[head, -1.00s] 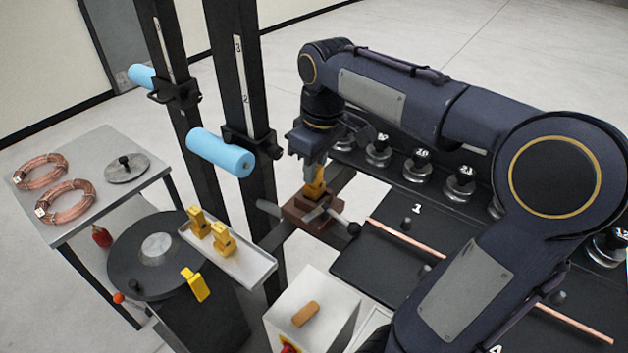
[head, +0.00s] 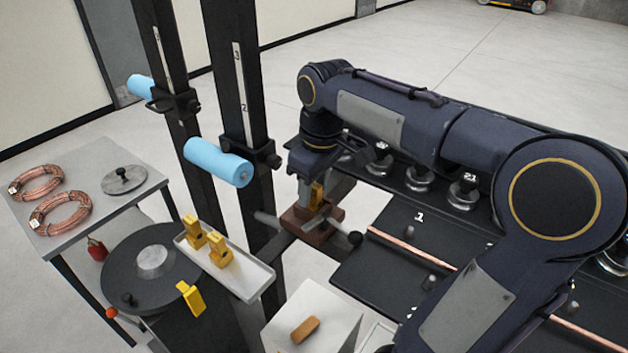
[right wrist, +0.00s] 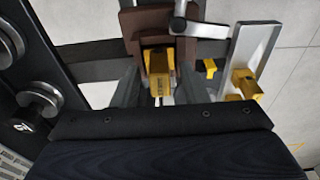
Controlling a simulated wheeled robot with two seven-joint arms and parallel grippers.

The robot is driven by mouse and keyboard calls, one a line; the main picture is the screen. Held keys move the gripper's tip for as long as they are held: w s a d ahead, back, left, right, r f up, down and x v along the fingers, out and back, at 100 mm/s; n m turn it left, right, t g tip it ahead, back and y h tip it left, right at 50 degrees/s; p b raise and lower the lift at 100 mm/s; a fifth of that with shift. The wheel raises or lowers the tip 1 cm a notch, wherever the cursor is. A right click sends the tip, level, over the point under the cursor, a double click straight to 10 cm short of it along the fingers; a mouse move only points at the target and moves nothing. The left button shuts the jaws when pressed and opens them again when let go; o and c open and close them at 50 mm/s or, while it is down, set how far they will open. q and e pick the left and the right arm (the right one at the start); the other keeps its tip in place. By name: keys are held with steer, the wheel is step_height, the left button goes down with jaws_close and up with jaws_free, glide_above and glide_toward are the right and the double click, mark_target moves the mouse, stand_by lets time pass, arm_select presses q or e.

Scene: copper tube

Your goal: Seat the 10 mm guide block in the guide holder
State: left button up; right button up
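A yellow guide block (head: 317,194) stands in the brown guide holder (head: 303,218), which has a grey clamp lever with a black knob. In the right wrist view the yellow block (right wrist: 160,75) sits against the brown holder (right wrist: 131,22). My right gripper (right wrist: 158,86) has one finger on each side of the block, with a visible gap on both sides, so it looks open. In the head view my right gripper (head: 319,178) is at the block's top, partly hidden by its own wrist. How deep the block sits is hidden. My left gripper is out of view.
A white tray (head: 250,279) holds two yellow blocks (head: 220,250). Another yellow piece (head: 190,298) is by the black disc (head: 120,268). Black posts with blue rollers (head: 218,162) stand left of the holder. A copper tube (head: 415,249) lies on the black bench at right.

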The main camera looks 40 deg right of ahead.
step_height(320, 180, up, 12)
steer(key=s, duration=0.1)
steer(key=shift+s+d, duration=0.2)
stand_by(0.7)
